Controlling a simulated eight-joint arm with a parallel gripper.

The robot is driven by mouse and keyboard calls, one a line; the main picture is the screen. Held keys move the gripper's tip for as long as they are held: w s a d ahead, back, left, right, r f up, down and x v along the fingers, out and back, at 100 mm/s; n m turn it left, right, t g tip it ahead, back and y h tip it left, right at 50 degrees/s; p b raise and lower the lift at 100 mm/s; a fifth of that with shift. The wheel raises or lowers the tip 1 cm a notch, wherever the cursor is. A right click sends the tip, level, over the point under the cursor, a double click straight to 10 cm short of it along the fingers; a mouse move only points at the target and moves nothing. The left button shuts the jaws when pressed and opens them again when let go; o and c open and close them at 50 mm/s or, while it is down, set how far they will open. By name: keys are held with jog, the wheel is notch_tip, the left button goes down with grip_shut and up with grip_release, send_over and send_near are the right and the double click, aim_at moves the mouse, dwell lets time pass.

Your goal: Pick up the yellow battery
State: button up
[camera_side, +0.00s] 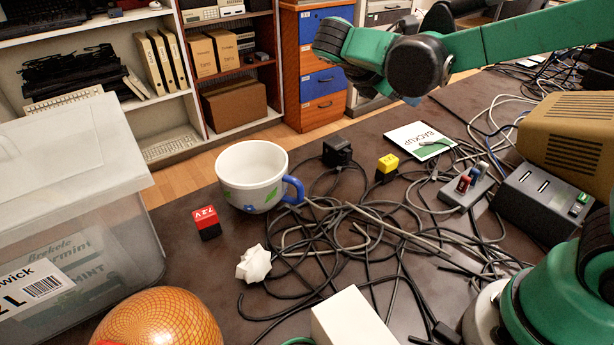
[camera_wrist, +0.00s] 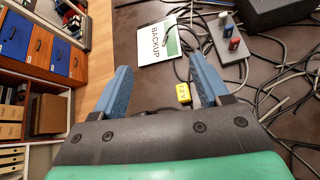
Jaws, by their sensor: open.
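The yellow battery (camera_side: 387,167) is a small block with a yellow top and a dark lower part. It stands on the dark table among black cables in the side view. In the wrist view the yellow battery (camera_wrist: 183,93) shows beyond my gripper, between the lines of the two blue fingers and nearer the right one. My gripper (camera_wrist: 162,82) is open, with its fingers wide apart and nothing between them. In the side view my gripper (camera_side: 408,98) is high above the table, mostly hidden behind my green arm.
A red-topped battery (camera_side: 207,222), a white cup (camera_side: 253,175) and crumpled paper (camera_side: 254,264) are to the left. A black block (camera_side: 337,151), a BACKUP card (camera_side: 420,141) and a grey power strip (camera_side: 466,188) lie around the battery. Tangled cables (camera_side: 350,215) cover the middle.

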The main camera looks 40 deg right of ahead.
aim_at(388, 160)
jog(key=f, duration=0.5)
jog(key=f+n+h, duration=0.1)
jog(key=f, duration=0.3)
jog(key=f+g+h, duration=0.1)
jog(key=f, duration=0.4)
jog(key=shift+w+a+f+n, duration=0.1)
jog(key=shift+w+f+n, duration=0.2)
jog(key=shift+w+n, duration=0.1)
jog(key=shift+x, duration=2.7)
grip_shut()
